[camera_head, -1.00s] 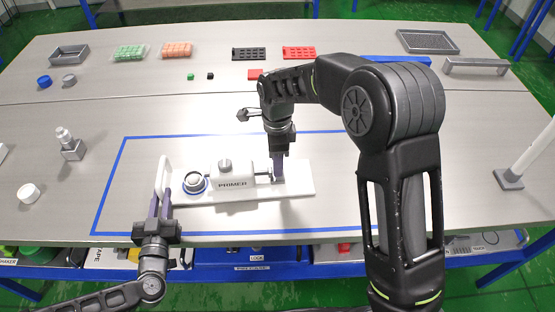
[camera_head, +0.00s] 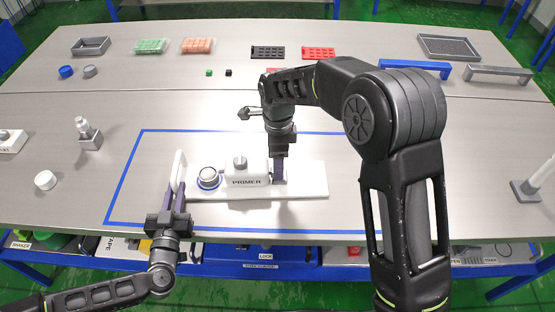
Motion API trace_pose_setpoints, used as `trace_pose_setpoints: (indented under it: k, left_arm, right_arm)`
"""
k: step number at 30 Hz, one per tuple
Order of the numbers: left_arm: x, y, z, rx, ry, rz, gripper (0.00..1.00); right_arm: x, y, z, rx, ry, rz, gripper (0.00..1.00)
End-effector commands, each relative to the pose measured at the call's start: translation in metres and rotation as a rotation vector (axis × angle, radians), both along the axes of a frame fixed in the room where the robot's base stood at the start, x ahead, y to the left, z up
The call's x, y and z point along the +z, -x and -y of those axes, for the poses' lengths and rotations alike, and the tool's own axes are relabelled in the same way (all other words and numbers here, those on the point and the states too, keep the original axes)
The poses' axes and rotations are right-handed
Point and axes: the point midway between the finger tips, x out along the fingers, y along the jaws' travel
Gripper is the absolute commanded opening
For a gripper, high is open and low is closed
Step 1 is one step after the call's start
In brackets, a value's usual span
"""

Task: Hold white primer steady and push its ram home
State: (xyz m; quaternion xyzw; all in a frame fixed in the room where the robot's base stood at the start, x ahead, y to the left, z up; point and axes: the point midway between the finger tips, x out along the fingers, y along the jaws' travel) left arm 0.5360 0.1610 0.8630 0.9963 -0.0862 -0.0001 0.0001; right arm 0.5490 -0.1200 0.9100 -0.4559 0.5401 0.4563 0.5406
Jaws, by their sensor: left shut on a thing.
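The white primer (camera_head: 246,178), marked PRIMER, lies on a white base board (camera_head: 308,180) inside a blue taped outline. A round grey and blue part (camera_head: 208,177) sits at its left end. An upright white handle plate (camera_head: 178,172) stands at the board's left end. My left gripper (camera_head: 177,198) is shut on this handle plate, reaching it from the front. My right gripper (camera_head: 279,172) points down at the primer's right end, by the ram. Its fingers hide most of the ram, and I cannot tell whether they are open or shut.
A white round cap (camera_head: 45,180) and a small grey block with a knob (camera_head: 88,135) stand at the left. A grey post base (camera_head: 525,191) stands at the right. Bare table lies between.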

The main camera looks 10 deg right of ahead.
Motion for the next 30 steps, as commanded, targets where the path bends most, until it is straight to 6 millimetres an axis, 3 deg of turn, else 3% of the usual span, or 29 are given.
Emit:
trace_pose_setpoints:
  k: [8,21,30]
  left_arm:
    - [0.000,0.000,-0.001,0.002,0.001,0.000,0.00]
    - [0.000,0.000,-0.001,0.003,0.000,0.000,0.00]
    - [0.000,0.000,-0.001,0.004,0.000,0.000,0.00]
  right_arm:
    - [0.016,-0.001,0.000,0.000,0.000,0.003,0.62]
    - [0.099,-0.001,0.000,0.000,0.000,0.003,0.62]
    - [0.121,0.000,0.000,0.000,0.000,0.000,0.62]
